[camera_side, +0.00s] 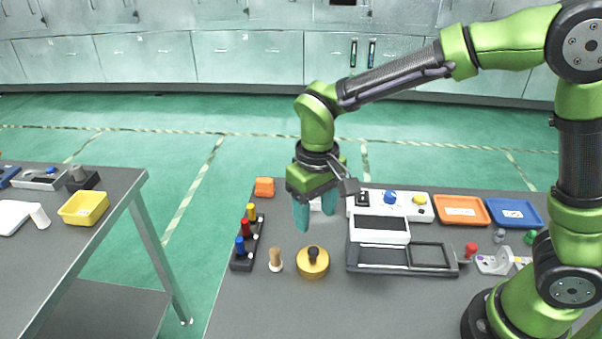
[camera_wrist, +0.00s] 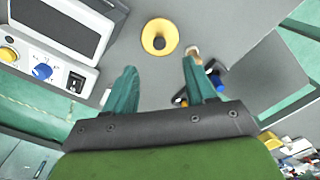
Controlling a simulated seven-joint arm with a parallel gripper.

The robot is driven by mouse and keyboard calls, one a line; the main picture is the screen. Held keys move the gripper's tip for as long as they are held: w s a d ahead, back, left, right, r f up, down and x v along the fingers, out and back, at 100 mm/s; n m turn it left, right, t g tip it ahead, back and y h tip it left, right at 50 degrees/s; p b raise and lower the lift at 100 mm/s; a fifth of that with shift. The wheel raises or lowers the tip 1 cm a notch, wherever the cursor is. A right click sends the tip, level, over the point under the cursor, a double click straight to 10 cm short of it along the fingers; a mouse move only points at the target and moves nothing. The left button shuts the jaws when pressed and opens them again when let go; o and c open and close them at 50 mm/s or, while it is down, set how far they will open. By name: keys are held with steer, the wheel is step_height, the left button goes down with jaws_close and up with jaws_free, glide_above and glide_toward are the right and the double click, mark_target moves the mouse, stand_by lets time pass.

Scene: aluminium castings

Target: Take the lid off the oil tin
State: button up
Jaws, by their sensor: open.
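The oil tin (camera_side: 311,269) is a round, brass-yellow tin standing on the grey table, left of the dark tray. Its lid (camera_side: 313,253) sits on top and has a dark knob; the tin and lid also show in the wrist view as a yellow round (camera_wrist: 149,37) with a dark centre. My gripper (camera_side: 315,217) hangs above and behind the tin with its teal fingers pointing down. It is open and empty, clear of the lid. In the wrist view the fingertips (camera_wrist: 160,72) are spread apart, with the tin beyond them.
A wooden-topped peg (camera_side: 275,259) stands close left of the tin, beside a black rack of coloured knobs (camera_side: 247,243). A dark tray (camera_side: 370,262) with a white-framed box is close right. Orange (camera_side: 461,210) and blue (camera_side: 515,212) trays lie farther right. The table in front is clear.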

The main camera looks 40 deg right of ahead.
mark_target(313, 249)
step_height(313, 249, down, 10)
steer(key=shift+w+f, duration=0.1)
steer(key=shift+w, duration=0.05)
jaws_close()
stand_by(0.6)
